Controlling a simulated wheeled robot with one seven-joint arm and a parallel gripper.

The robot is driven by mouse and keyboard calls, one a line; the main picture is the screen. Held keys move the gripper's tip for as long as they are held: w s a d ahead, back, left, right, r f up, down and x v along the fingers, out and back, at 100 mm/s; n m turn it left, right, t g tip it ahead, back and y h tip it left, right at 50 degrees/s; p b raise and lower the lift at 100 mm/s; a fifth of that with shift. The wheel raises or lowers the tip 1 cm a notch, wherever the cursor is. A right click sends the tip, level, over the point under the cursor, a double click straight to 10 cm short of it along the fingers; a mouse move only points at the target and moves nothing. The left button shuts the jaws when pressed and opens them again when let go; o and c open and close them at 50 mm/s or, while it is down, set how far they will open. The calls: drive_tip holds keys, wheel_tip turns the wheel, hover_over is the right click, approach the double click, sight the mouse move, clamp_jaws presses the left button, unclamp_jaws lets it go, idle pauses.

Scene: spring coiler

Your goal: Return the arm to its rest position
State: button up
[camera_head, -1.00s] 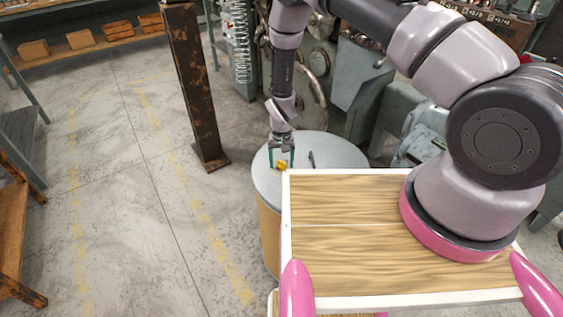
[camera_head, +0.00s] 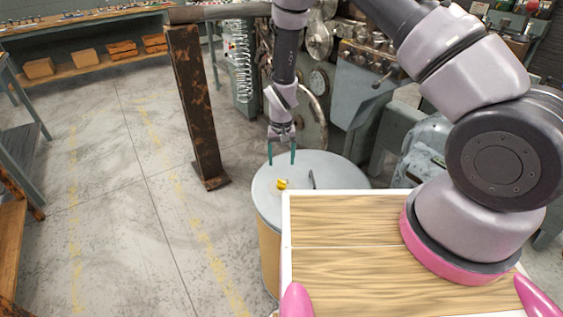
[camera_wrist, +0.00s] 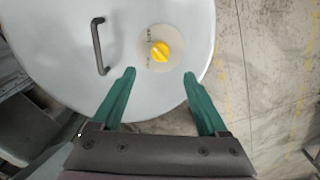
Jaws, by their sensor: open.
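My gripper (camera_head: 281,156) has two green fingers and hangs pointing down above the round drum lid. It is open, with nothing between the fingers. In the wrist view the fingers (camera_wrist: 160,75) spread on either side of a yellow knob (camera_wrist: 160,51) on a pale round dial plate, apart from it. In the head view the yellow knob (camera_head: 282,184) sits on the grey-white lid (camera_head: 330,168), below the fingertips. My arm reaches from its pink-ringed base on the right over to the left.
A dark handle (camera_wrist: 98,46) stands on the lid beside the knob. A rusty post (camera_head: 199,110) rises left of the drum. Grey machinery (camera_head: 362,85) stands close behind. A wooden-topped surface (camera_head: 345,235) lies in front. Open concrete floor is to the left.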

drive_tip(key=w+d+r+m+t+y, duration=0.1)
drive_tip(key=d+r, duration=0.3)
drive_tip(key=r, duration=0.7)
drive_tip(key=d+r+m+t, duration=0.1)
drive_tip(key=d+r, duration=0.3)
drive_tip(key=r, duration=0.8)
drive_tip(key=w+d+r+t+y, duration=0.1)
drive_tip(key=d+r, duration=0.2)
drive_tip(key=r, duration=0.8)
drive_tip(key=s+d+r+m+t, duration=0.2)
drive_tip(key=s+d+r, duration=0.6)
drive_tip(key=r, duration=0.4)
drive_tip(key=s+d+r+t, duration=0.1)
drive_tip(key=s+d+r, duration=0.2)
drive_tip(key=s, duration=0.3)
drive_tip(key=s+d+r+t, duration=0.1)
drive_tip(key=s+d+r, duration=0.2)
drive_tip(key=s, duration=0.4)
drive_tip(key=shift+s+r+m, duration=0.15)
drive_tip(key=shift+s+m, duration=0.05)
drive_tip(key=shift+m, duration=0.2)
